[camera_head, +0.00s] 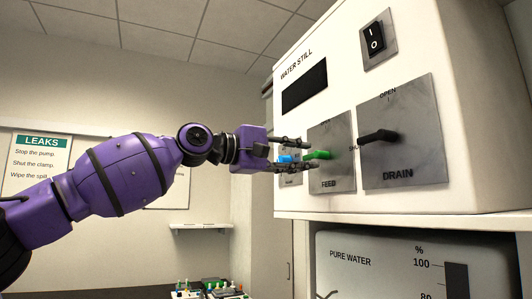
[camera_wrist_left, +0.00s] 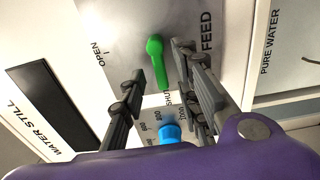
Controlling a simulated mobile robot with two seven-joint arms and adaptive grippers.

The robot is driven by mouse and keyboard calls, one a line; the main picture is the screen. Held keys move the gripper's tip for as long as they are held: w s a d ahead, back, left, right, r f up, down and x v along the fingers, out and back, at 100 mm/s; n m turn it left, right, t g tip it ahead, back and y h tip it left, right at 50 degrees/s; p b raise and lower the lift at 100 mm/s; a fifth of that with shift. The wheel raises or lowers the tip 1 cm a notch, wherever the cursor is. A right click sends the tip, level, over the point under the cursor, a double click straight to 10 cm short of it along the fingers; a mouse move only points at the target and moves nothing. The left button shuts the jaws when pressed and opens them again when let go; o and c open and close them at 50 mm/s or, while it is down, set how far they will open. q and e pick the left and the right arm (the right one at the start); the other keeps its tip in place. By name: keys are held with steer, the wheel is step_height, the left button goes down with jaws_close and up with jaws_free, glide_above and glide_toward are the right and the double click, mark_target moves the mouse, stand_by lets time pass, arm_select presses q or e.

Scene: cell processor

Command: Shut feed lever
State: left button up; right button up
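The green feed lever (camera_head: 318,155) sits on the grey FEED plate (camera_head: 331,131) of the white water still. It lies about level, its handle pointing left. In the left wrist view the green lever (camera_wrist_left: 158,62) points at the SHUT mark, away from OPEN. My left gripper (camera_head: 311,154) is at the plate, its two fingers spread above and below the lever's handle end. In the left wrist view the open fingers (camera_wrist_left: 163,80) stand either side of the handle's end; contact cannot be told. My right gripper is not in view.
A blue knob (camera_head: 284,158) on a scaled plate is left of the lever, partly behind my fingers. The black drain lever (camera_head: 378,137) is to the right, pointing left. A power switch (camera_head: 375,40) is above. A PURE WATER gauge panel (camera_head: 385,262) is below.

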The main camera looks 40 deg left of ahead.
arm_select(q)
steer(key=v, duration=1)
steer(key=shift+s, duration=0.2)
stand_by(0.3)
steer(key=shift+a, duration=0.1)
stand_by(0.3)
